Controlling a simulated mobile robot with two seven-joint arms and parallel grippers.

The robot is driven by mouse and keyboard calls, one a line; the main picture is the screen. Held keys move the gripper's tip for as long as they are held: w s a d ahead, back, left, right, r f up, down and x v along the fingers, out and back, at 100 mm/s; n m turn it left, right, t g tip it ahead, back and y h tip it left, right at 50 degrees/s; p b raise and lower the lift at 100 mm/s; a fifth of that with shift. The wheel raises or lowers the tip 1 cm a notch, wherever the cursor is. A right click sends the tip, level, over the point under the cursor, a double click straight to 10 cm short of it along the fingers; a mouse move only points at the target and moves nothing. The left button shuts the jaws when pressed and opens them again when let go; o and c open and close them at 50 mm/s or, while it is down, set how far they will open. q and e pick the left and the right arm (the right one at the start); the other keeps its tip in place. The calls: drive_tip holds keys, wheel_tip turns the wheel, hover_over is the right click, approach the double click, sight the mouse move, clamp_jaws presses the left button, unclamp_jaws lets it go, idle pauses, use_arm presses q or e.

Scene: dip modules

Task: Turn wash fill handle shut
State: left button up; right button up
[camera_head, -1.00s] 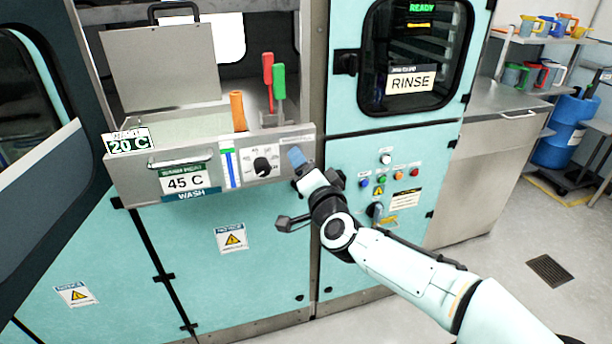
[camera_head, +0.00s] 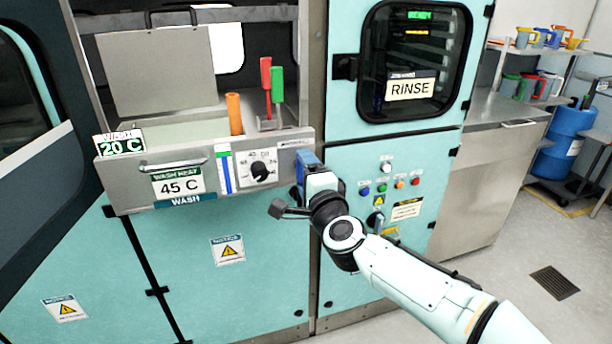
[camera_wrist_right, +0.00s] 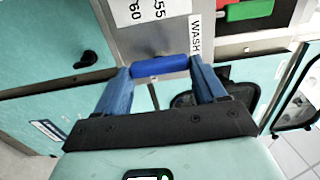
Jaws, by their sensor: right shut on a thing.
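The blue wash fill handle (camera_wrist_right: 160,66) shows in the right wrist view, lying across between my two blue fingers. It is beside the label reading WASH. My right gripper (camera_wrist_right: 163,84) is shut on it, with a finger at each end of the bar. In the head view my right gripper (camera_head: 308,170) is at the right end of the grey wash panel (camera_head: 215,165), and its blue fingers and the handle are hard to tell apart there. My left gripper is not in view.
A black dial (camera_head: 262,172) is just left of my right gripper on the panel. Red (camera_head: 267,85) and green (camera_head: 277,85) handles and an orange one (camera_head: 235,113) stand above it. The rinse door (camera_head: 412,60) and coloured buttons (camera_head: 388,185) are to the right.

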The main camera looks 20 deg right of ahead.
drive_tip(key=shift+a, duration=0.1)
idle(0.3)
drive_tip(key=o, duration=1)
drive_tip(key=shift+o, duration=0.2)
drive_tip(key=shift+s, duration=0.1)
drive_tip(key=s, duration=1.3)
drive_tip(key=shift+d+b, duration=0.25)
drive_tip(key=shift+b, duration=0.15)
drive_tip(key=shift+f, duration=0.1)
